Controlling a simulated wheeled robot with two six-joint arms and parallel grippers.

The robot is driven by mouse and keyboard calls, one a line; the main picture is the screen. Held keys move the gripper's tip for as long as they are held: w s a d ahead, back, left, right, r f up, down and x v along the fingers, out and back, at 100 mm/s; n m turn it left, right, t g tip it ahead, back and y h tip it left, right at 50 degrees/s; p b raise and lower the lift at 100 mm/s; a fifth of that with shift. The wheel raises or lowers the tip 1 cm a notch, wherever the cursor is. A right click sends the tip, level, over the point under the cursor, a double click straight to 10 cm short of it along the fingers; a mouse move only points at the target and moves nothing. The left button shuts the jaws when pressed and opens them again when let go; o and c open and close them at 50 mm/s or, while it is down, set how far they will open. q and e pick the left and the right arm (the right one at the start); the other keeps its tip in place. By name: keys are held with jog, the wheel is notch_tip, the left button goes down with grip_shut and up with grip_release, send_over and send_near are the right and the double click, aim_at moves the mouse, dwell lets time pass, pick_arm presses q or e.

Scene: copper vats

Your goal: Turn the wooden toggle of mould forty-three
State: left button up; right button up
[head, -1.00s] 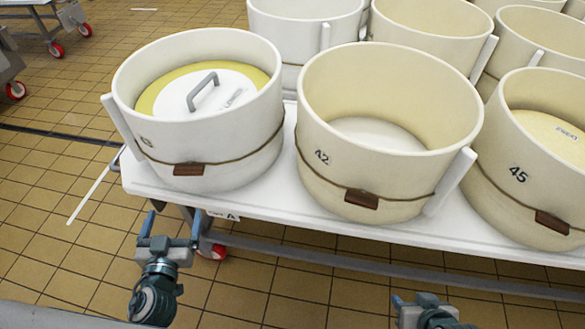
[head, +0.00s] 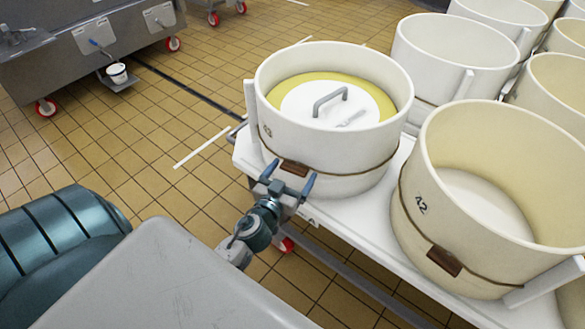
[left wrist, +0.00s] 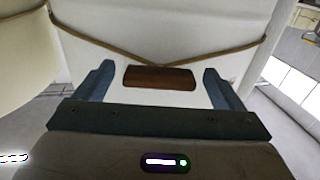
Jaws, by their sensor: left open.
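Mould forty-three (head: 340,160) is a cream round tub at the near left corner of the white table, with a white lid (head: 338,105) over yellow content. Its number is small on the wall. A brown wooden toggle (head: 294,168) sits on the cord around its front. My left gripper (head: 290,177) is open just in front of the toggle. In the left wrist view the toggle (left wrist: 159,78) lies level between the two blue fingers (left wrist: 158,84), with gaps at both ends. The cord meets above it in a shallow V. My right gripper is out of view.
Mould 42 (head: 435,215), open and empty, stands to the right with its own toggle (head: 444,262). More moulds crowd behind. The white table (head: 370,226) has its edge under my left gripper. Tiled floor (head: 160,150) is free at left; a steel vat (head: 75,60) stands beyond.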

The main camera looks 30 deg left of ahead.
pick_arm(q)
jog(key=shift+w, duration=0.3)
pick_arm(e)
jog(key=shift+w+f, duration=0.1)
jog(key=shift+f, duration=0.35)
pick_arm(q)
jog(key=shift+c, duration=0.2)
jog(key=c, duration=0.9)
jog(key=shift+c, duration=0.2)
